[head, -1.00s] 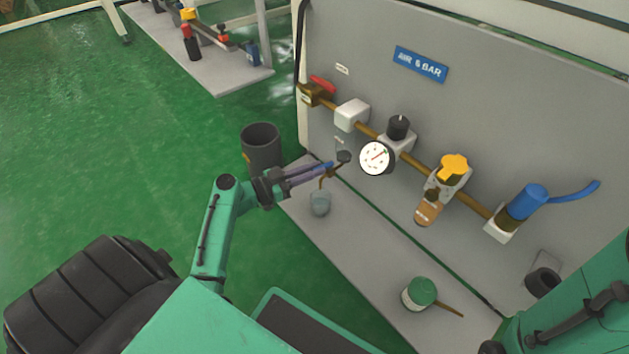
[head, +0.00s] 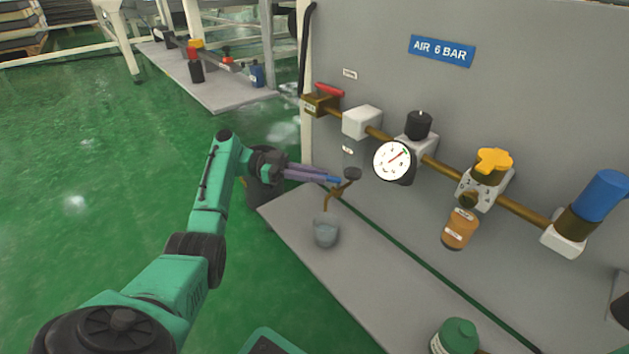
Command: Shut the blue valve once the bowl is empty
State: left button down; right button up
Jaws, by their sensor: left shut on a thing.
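My left gripper (head: 330,179) reaches in from the left, its purple fingers shut on the small blue valve (head: 336,181) beside the brown drain tube. Only a bit of the blue shows between the fingertips. Just above it hangs the clear bowl (head: 352,159) with a dark bottom (head: 352,174), under the white block on the pipe. The bowl looks clear, but it is too small to tell whether any liquid is in it. The brown drain tube (head: 326,203) bends down to a small grey cup (head: 326,231) on the ledge. My right gripper is not in view.
A round gauge (head: 393,161) sits right of the bowl. Along the brass pipe are a red-handled valve (head: 329,90), a yellow knob (head: 494,159), an amber bowl (head: 460,229) and a large blue sleeve (head: 600,195). A green-lidded jar (head: 457,336) stands at the ledge's front.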

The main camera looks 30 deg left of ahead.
pick_arm(q)
jog(key=shift+w+m+g, duration=0.2)
jog(key=shift+m+g, duration=0.3)
jog(key=shift+g, duration=0.2)
jog(key=c, duration=0.8)
grip_release()
jog(key=shift+d, duration=0.1)
jog(key=shift+c, duration=0.2)
